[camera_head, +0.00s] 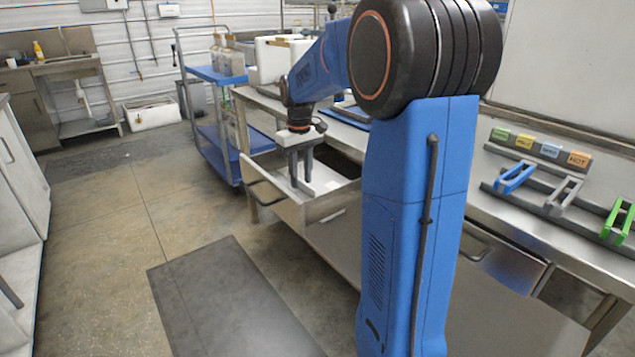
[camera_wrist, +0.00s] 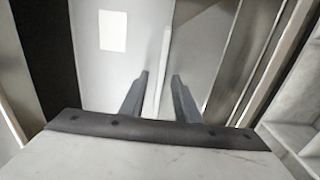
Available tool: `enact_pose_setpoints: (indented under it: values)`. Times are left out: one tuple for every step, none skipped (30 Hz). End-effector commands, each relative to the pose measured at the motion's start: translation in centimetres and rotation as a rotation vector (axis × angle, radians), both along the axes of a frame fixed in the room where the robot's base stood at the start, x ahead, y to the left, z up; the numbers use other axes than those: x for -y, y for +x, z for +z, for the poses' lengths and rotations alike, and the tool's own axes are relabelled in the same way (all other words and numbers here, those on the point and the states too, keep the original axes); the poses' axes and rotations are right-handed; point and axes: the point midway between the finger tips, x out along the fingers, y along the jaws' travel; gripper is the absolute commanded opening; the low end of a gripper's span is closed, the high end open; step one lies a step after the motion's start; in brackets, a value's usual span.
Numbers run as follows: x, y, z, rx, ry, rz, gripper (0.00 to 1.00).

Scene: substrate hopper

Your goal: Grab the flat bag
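My gripper (camera_head: 300,180) points down into a pulled-out drawer (camera_head: 290,213) of the steel bench. Its two dark fingers (camera_wrist: 160,76) stand apart in the wrist view. A thin, pale upright edge runs between them, with no clear contact on either side. I cannot tell if it is a bag's edge or a drawer divider. Left of the fingers is a smooth, light grey surface with a white rectangular label (camera_wrist: 112,30). It may be the flat bag, but its outline is unclear. In the head view my arm and the drawer walls hide part of the drawer's inside.
A blue cart (camera_head: 215,76) with bottles stands behind the drawer. Blue, grey and green handled items (camera_head: 515,177) lie on the bench at right, below coloured labels. A dark mat (camera_head: 232,300) lies on the floor. The floor left of the drawer is clear.

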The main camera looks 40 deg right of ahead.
Motion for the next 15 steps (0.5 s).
enact_pose_setpoints:
  values:
    - [-0.01, -0.02, -0.12, 0.000, 0.000, 0.000, 0.29]
    - [-0.01, -0.02, -0.15, 0.000, 0.000, 0.000, 0.29]
    - [-0.01, -0.02, -0.15, 0.000, 0.000, 0.000, 0.29]
    - [-0.01, -0.01, -0.14, 0.000, 0.000, 0.000, 0.29]
    - [-0.01, -0.01, -0.13, 0.000, 0.000, 0.000, 0.29]
    - [-0.01, -0.01, -0.12, 0.000, 0.000, 0.000, 0.29]
    - [-0.01, -0.01, -0.12, 0.000, 0.000, 0.000, 0.29]
    - [-0.01, -0.01, -0.11, 0.000, 0.000, 0.000, 0.22]
    - [-0.01, -0.01, -0.11, 0.000, 0.000, 0.000, 0.12]
    - [-0.01, -0.01, -0.11, 0.000, 0.000, 0.000, 0.05]
    - [-0.01, -0.01, -0.10, 0.000, 0.000, 0.000, 0.00]
    - [-0.01, -0.01, -0.10, 0.000, 0.000, 0.000, 0.00]
    - [-0.01, -0.01, -0.10, 0.000, 0.000, 0.000, 0.00]
    - [-0.01, -0.01, -0.10, 0.000, 0.000, 0.000, 0.00]
    - [-0.01, -0.01, -0.09, 0.000, 0.000, 0.000, 0.00]
